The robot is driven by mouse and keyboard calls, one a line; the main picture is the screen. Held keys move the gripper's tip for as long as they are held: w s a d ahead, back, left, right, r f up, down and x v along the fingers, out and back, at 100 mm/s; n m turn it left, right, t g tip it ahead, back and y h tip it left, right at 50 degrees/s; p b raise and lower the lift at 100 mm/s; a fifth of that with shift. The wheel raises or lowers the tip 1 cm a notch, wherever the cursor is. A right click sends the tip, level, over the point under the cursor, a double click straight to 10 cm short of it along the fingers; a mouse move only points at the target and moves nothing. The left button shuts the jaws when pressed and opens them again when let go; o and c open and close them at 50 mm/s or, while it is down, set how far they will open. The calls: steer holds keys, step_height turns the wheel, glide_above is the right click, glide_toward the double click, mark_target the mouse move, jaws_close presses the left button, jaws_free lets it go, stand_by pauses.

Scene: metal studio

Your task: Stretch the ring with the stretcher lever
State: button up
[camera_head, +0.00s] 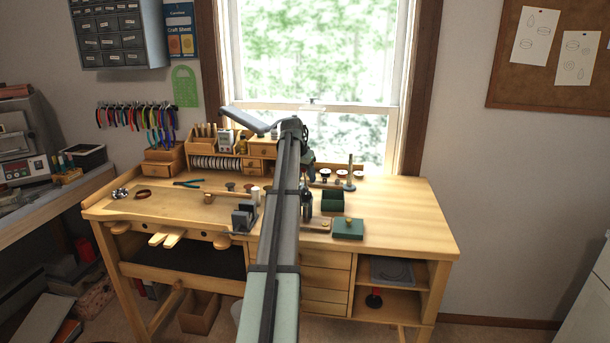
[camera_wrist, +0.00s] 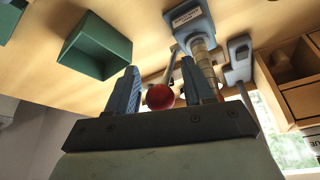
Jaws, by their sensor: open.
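In the wrist view, my gripper (camera_wrist: 160,68) is open, with one finger on each side of a red ball knob (camera_wrist: 160,97). A thin metal rod (camera_wrist: 170,64) shows beyond the knob, between the fingers, and looks like the stretcher lever. I cannot tell whether the fingers touch the knob. A stepped metal post (camera_wrist: 207,66) on a blue-grey labelled base (camera_wrist: 187,17) stands just right of the fingers. I cannot make out the ring on it. In the head view, my arm hides most of the stretcher and my gripper.
An open green box (camera_wrist: 97,46) sits left of the fingers in the wrist view. In the head view, its green lid (camera_head: 348,229) lies on the wooden bench (camera_head: 410,215). A grey block tool (camera_head: 244,215) stands left of my arm. The bench's right end is clear.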

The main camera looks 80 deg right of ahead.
jaws_close()
steer(key=shift+a, duration=0.1)
stand_by(0.5)
steer(key=shift+s+a+f+h, duration=0.1)
steer(key=shift+a+f+h, duration=0.35)
steer(key=shift+a+h, duration=0.2)
steer(key=shift+a+f+h, duration=0.6)
steer(key=shift+a+h, duration=0.05)
steer(key=shift+h, duration=0.3)
steer(key=shift+a+f, duration=0.35)
steer(key=shift+f, duration=0.25)
steer(key=shift+a+f, duration=0.3)
steer(key=shift+f, duration=0.3)
steer(key=shift+d+r, duration=0.1)
jaws_free()
